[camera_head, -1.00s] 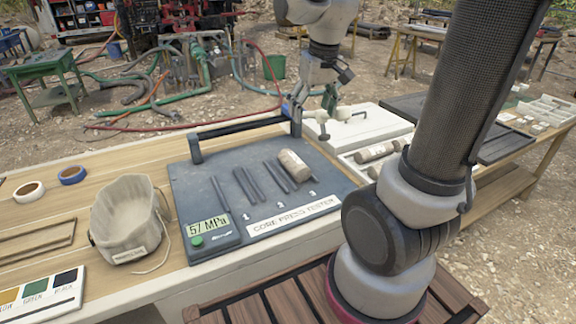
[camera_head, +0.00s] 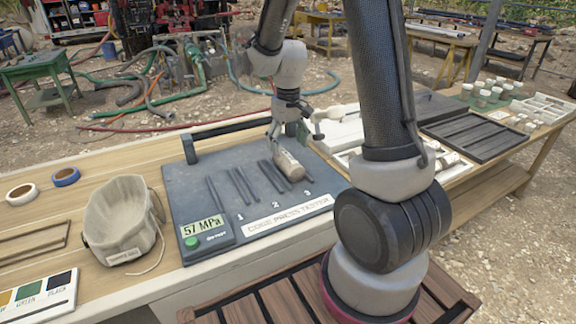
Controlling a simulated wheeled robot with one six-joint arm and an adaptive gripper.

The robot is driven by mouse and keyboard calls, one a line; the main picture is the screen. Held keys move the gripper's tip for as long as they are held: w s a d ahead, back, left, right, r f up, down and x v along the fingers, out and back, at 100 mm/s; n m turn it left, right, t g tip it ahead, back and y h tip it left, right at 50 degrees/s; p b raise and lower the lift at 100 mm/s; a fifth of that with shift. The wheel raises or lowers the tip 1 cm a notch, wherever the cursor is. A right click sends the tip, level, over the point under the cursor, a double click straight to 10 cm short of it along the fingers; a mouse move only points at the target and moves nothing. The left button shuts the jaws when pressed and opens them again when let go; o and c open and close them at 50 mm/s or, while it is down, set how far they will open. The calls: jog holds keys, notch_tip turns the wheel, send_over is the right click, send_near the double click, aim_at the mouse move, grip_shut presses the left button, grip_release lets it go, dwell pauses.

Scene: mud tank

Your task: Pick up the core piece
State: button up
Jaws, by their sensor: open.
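The core piece (camera_head: 289,166) is a short beige cylinder. It lies on the dark grey core press tester (camera_head: 205,168), at the slot marked 3. My gripper (camera_head: 283,143) is low over the tester at the far end of the core piece, fingers pointing down. Its fingers are open; the near one partly overlaps the core's far end in the picture, and I cannot tell whether they touch it. The tester's display (camera_head: 202,227) reads 57 MPa, above a green button (camera_head: 192,242).
A canvas sample bag (camera_head: 124,222) stands left of the tester, with two tape rolls (camera_head: 66,176) behind it. The tester's black handle bar (camera_head: 232,131) runs along its back edge. White trays and a dark slotted tray (camera_head: 474,137) lie to the right, partly behind my arm.

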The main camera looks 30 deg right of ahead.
aim_at(288, 157)
notch_tip(288, 157, down, 7)
jog(key=shift+s+f, duration=0.1)
dwell(0.3)
grip_shut()
